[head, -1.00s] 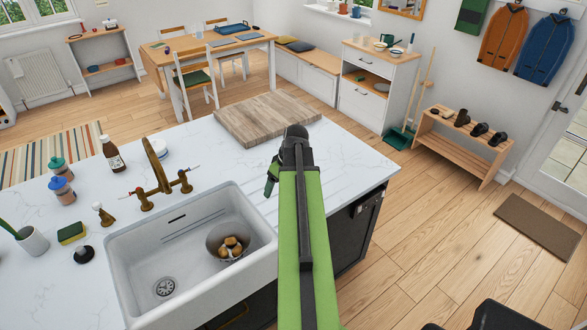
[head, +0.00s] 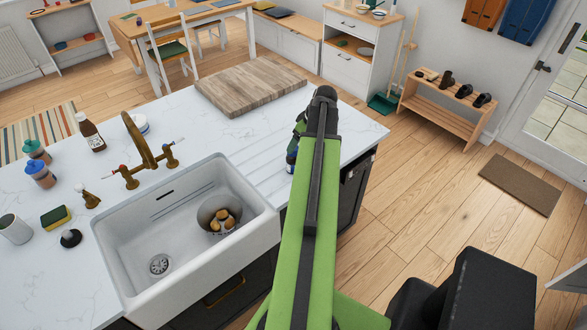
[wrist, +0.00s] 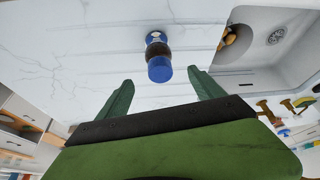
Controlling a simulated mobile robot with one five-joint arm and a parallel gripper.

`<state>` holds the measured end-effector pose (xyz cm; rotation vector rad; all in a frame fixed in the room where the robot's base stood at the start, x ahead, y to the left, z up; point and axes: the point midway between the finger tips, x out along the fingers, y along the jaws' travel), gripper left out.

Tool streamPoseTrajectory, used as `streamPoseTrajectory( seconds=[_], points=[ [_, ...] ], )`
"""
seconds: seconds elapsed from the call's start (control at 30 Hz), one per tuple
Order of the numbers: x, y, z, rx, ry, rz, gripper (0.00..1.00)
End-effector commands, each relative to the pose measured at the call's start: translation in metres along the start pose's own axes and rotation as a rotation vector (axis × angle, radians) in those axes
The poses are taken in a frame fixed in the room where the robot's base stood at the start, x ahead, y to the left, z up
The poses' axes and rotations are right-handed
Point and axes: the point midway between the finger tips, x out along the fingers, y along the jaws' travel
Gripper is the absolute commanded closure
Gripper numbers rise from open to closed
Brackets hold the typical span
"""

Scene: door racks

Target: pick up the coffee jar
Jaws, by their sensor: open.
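The coffee jar shows in the wrist view (wrist: 158,55) as a small jar with a blue lid, dark brown contents and a blue and white lower part. It stands on the white worktop, ahead of my gripper (wrist: 160,77) and centred between the open green fingers. No finger appears to touch it. In the head view my gripper (head: 300,130) is mostly hidden behind my arm, and only a blue bit of the jar (head: 291,157) shows below it, near the worktop's right part.
The white sink (head: 185,235) with a pot of brown items (head: 220,216) is left of my arm. A wooden board (head: 250,86) lies behind the gripper. A brass tap (head: 150,150), brown bottle (head: 91,132) and sponge (head: 56,216) stand farther left.

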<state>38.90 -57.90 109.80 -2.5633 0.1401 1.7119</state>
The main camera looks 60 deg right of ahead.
Motion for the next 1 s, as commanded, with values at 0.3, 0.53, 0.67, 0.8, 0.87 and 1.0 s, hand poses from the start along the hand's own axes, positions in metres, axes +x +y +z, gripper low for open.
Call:
streamPoseTrajectory(
  seconds=[0.3, 0.53, 0.67, 0.8, 0.87, 1.0],
  points=[
    [0.035, 0.000, 0.000, 0.001, 0.000, 0.000, 0.23],
    [0.064, 0.001, 0.005, 0.001, 0.000, 0.000, 0.23],
    [0.085, 0.001, 0.006, 0.000, 0.000, -0.001, 0.23],
    [0.087, 0.001, 0.004, 0.001, 0.000, 0.000, 0.23],
    [0.086, 0.001, 0.003, 0.001, 0.000, 0.000, 0.23],
    [0.085, 0.001, 0.003, 0.002, 0.000, 0.000, 0.32]
  ],
)
